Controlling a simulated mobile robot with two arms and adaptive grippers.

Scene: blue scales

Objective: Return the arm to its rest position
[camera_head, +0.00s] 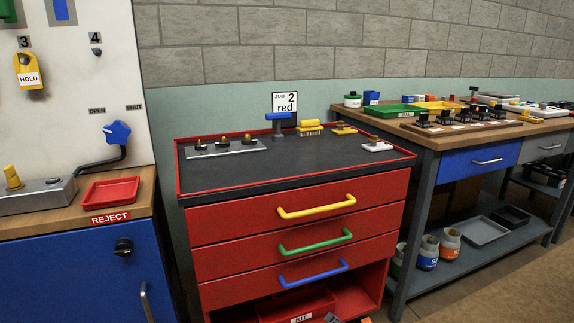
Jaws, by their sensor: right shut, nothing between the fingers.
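Only a small dark tip of my right gripper (333,318) shows at the bottom edge, in front of the red cabinet's open lower bay. It is shut and empty. The rest of my right arm is out of frame. My left gripper is not in view.
The red cabinet (240,222) stands ahead, its yellow-, green- and blue-handled drawers shut; a KIT tray (292,309) lies in its bay. A blue cabinet (80,275) with a red REJECT tray (111,191) is at left. A wooden workbench (450,138) is at right, with open floor (500,295) before it.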

